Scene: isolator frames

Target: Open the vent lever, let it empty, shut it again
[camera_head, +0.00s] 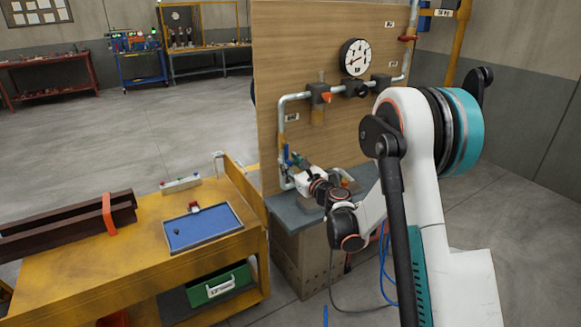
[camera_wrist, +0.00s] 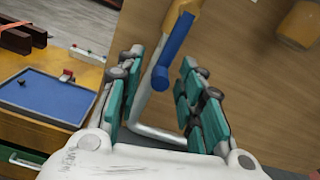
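A blue lever (camera_head: 286,154) sits on the grey pipe (camera_head: 282,118) that runs down the left side of the wooden panel; I take it as the vent lever, though I cannot read its label. My gripper (camera_head: 297,168) is at the foot of this pipe, close to the lever. In the wrist view, my gripper (camera_wrist: 160,68) is open, with teal pads on both sides. The blue lever (camera_wrist: 174,50) shows between the two fingers, with a gap on each side. The pipe (camera_wrist: 152,110) passes below it between the fingers.
The wooden panel (camera_head: 300,40) carries a round gauge (camera_head: 355,57), an orange lever (camera_head: 326,97) and a red lever (camera_head: 407,38). At left, a yellow bench (camera_head: 110,265) holds a blue tray (camera_head: 200,228) and dark channel bars (camera_head: 60,225).

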